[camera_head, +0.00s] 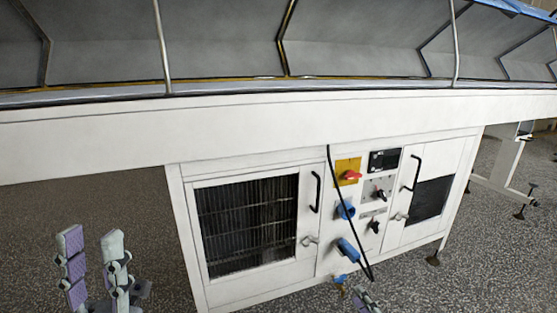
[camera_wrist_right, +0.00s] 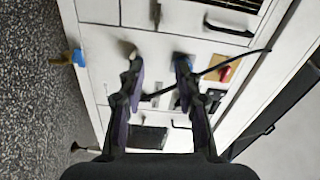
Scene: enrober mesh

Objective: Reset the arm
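My left gripper (camera_head: 92,262) is at the lower left of the head view, over the speckled floor. Its two grey and purple fingers stand upright and apart, with nothing between them. My right gripper (camera_wrist_right: 159,85) fills the middle of the right wrist view. Its two fingers are apart, pointing at the white machine front, and no object shows gripped between them. In the head view only a small part of the right gripper (camera_head: 366,301) shows at the bottom edge, below the control panel.
The white cabinet (camera_head: 250,176) carries a red switch (camera_head: 350,174) on a yellow plate, a blue socket (camera_head: 345,209), a blue plug (camera_head: 349,250) and a hanging black cable (camera_head: 333,180). Black door handles (camera_head: 316,192) stick out. Floor (camera_head: 110,215) left of the cabinet is clear.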

